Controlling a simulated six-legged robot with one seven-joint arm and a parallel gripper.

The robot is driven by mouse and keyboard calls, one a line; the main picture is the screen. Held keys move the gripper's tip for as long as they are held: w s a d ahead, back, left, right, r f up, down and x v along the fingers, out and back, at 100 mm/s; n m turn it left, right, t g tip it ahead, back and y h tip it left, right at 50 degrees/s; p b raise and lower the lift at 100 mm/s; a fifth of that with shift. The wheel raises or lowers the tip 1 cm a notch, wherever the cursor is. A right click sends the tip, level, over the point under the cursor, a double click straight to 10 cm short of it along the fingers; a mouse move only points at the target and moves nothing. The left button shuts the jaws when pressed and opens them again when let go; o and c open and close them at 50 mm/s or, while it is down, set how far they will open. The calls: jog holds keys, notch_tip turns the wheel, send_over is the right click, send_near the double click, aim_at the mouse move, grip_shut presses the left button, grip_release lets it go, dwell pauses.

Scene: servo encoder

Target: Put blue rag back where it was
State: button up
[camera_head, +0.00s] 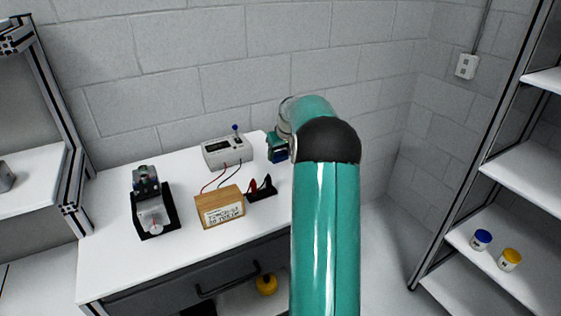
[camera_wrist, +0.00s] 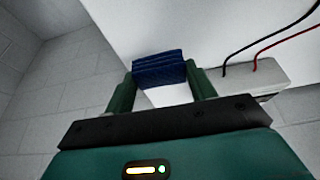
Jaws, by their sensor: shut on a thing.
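The blue rag (camera_wrist: 158,68) is a folded, ribbed bundle between the fingertips of my gripper (camera_wrist: 160,78) in the wrist view. The gripper is shut on it, with a finger at each side. In the head view my gripper (camera_head: 279,149) is small and partly hidden behind my teal arm, at the right back end of the white workbench (camera_head: 115,265). The rag cannot be told clearly from the gripper there. In the wrist view the rag shows against the white bench surface (camera_wrist: 215,30), near its edge; whether it touches the surface cannot be told.
A wooden box (camera_head: 219,206), red and black clips (camera_head: 262,188) and a motor on a black mount (camera_head: 153,211) also stand on the bench. A shelf (camera_head: 510,270) with two jars is at right.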

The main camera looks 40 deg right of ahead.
aim_at(280, 160)
jog(key=shift+w+d+f, duration=0.4)
jog(key=shift+f, duration=0.25)
jog(key=shift+d+f, duration=0.15)
jog(key=shift+f, duration=1.55)
jog(key=shift+f, duration=0.1)
jog(key=o, duration=1)
jog(key=shift+w, duration=0.1)
jog(key=shift+o, duration=0.2)
